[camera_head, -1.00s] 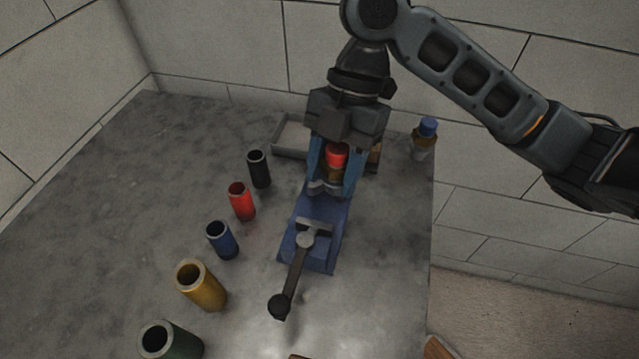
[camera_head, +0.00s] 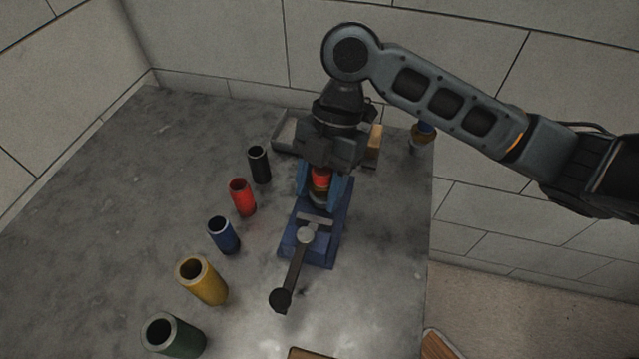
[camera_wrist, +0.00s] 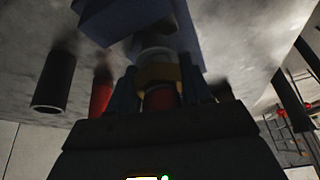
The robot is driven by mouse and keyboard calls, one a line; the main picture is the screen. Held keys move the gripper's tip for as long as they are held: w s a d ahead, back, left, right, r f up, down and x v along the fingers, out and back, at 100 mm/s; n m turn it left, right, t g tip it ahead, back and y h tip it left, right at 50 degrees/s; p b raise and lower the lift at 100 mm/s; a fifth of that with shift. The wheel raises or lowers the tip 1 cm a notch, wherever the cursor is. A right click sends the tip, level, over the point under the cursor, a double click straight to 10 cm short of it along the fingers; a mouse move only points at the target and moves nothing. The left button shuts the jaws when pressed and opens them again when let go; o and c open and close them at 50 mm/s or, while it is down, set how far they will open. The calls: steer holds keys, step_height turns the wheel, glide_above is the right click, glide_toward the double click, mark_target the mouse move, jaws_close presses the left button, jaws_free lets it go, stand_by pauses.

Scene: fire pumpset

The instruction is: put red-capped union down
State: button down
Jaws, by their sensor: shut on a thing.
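The red-capped union (camera_head: 320,178) is upright between the fingers of my gripper (camera_head: 322,188). Its red cap is on top, with a brass-coloured band and a greyish lower part below. In the wrist view the union (camera_wrist: 160,75) sits between the two dark fingers (camera_wrist: 163,92), which are shut on it. The union is over the back part of the blue vise (camera_head: 300,254), behind its crossbar and lever handle (camera_head: 293,272). I cannot tell whether its lower end touches the vise.
Black (camera_head: 259,165), red (camera_head: 242,198), blue (camera_head: 223,236), yellow (camera_head: 203,281) and green (camera_head: 174,336) tubes stand in a row left of the vise. A grey tray (camera_head: 288,133) lies behind. The left tabletop is clear.

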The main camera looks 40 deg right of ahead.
steer(key=shift+c, duration=2.4)
jaws_free()
steer(key=shift+r+p, duration=0.25)
steer(key=shift+p, duration=0.1)
steer(key=b+v, duration=0.1)
steer(key=v, duration=1)
steer(key=shift+d+r, duration=0.15)
steer(key=shift+r, duration=0.2)
